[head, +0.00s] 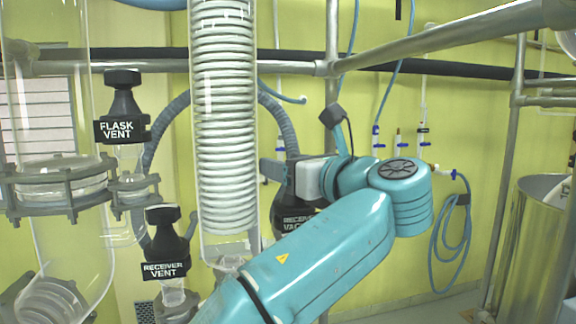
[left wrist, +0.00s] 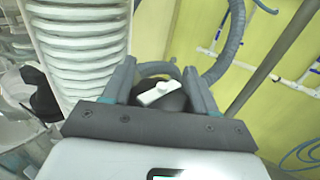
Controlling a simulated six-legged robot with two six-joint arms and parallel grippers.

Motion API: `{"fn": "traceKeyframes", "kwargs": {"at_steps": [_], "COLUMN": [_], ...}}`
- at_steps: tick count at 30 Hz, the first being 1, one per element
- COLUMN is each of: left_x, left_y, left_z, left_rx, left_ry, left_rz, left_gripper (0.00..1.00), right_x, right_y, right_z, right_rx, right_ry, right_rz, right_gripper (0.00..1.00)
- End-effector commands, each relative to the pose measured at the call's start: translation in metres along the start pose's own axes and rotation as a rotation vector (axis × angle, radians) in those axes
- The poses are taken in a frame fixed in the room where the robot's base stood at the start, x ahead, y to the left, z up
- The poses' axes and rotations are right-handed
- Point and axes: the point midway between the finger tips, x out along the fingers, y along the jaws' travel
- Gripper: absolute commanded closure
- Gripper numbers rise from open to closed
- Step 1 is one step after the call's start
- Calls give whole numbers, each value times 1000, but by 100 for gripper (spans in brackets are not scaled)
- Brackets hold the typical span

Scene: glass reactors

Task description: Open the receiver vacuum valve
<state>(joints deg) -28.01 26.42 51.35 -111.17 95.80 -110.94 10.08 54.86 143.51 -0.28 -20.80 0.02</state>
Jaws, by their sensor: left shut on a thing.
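In the left wrist view, the fingers of my left gripper (left wrist: 161,78) stand on both sides of the valve's dark round knob (left wrist: 176,97), which carries a white bar. The gripper is shut on this knob. The exact contact of the fingertips is hard to see. My right gripper is not in view.
The flask vent valve (head: 122,110) and the receiver vent valve (head: 164,250) stand left of the coiled glass condenser (head: 223,110). A grey corrugated hose (head: 172,118) runs behind it. Metal rails (head: 440,40) cross above my arm. A steel drum (head: 535,250) stands at the right.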

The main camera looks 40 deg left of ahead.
Motion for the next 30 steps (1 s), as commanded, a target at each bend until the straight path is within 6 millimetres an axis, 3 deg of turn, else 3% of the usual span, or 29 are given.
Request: {"fn": "traceKeyframes", "kwargs": {"at_steps": [5, 6, 7, 30], "left_x": [0, 0, 0, 1], "left_y": [0, 0, 0, 2], "left_z": [-1, -1, -1, 0], "left_rx": [2, 2, 2, -1], "left_ry": [2, 2, 2, 2], "left_rz": [0, 0, -1, 4], "left_gripper": [73, 30, 22, 22], "right_x": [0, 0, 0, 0], "right_y": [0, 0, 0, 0], "right_z": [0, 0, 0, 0], "right_rx": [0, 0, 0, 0], "right_ry": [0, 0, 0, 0], "right_rz": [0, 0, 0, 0], "right_gripper": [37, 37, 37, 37]}}
